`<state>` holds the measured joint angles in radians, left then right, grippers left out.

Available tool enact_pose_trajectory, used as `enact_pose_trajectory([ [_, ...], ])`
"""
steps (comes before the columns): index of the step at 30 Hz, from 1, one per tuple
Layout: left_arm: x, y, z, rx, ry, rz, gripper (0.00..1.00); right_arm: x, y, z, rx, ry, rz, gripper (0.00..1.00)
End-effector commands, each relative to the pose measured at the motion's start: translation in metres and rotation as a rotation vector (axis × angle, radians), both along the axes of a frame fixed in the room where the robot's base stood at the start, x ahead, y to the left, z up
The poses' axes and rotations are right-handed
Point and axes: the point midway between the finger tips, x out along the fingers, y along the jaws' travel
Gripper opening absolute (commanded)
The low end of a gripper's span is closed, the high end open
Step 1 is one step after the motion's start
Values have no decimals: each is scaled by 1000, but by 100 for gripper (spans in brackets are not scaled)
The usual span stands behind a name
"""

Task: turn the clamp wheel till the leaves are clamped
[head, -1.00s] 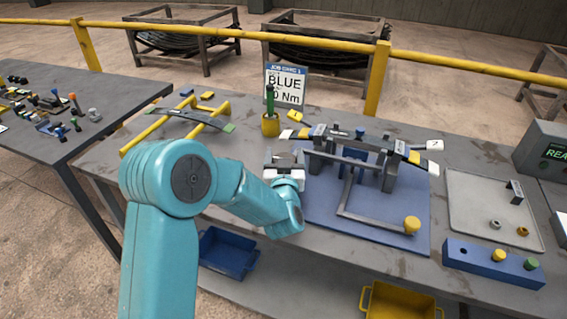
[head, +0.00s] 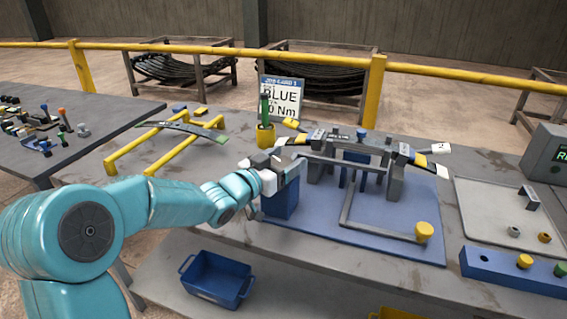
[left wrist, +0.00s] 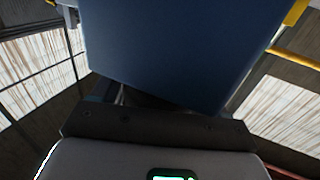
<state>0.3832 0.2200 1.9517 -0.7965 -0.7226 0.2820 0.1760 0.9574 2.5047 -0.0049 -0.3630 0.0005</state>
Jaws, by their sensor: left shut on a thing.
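The clamping fixture stands on a blue base plate (head: 385,225) on the bench, with grey uprights (head: 395,182). Dark leaves (head: 402,152) with yellow and white tags lie across its top. A crank bar with a yellow knob (head: 423,231) lies in front. At the fixture's left end is a blue block (head: 281,199), whose flat blue face fills much of the left wrist view (left wrist: 180,50). My left gripper (head: 264,162) is at the block's upper left, shut on the clamp wheel, which its jaws and white body hide. My right gripper is not in view.
A yellow rack (head: 150,160) holding a leaf stands left of the fixture. A grey tray (head: 500,215) and a blue socket block (head: 510,268) are at right. A blue bin (head: 215,279) sits below.

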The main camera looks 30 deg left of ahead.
Motion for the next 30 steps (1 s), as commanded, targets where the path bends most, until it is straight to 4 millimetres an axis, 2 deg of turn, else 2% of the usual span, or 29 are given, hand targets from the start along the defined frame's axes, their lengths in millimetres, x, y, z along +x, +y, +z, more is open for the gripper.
enact_pose_trajectory([
  [17, 0, -1, 1, -4, -2, -33, 43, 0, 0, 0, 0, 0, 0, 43],
  [18, 0, -1, 1, -4, -2, -33, 80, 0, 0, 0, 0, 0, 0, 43],
  [19, 0, -1, 1, -4, -2, -33, 89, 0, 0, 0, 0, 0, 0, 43],
  [20, 0, -1, 1, -4, -2, -33, 94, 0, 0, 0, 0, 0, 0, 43],
  [30, -4, 0, 1, -2, -3, -32, 94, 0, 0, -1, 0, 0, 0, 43],
])
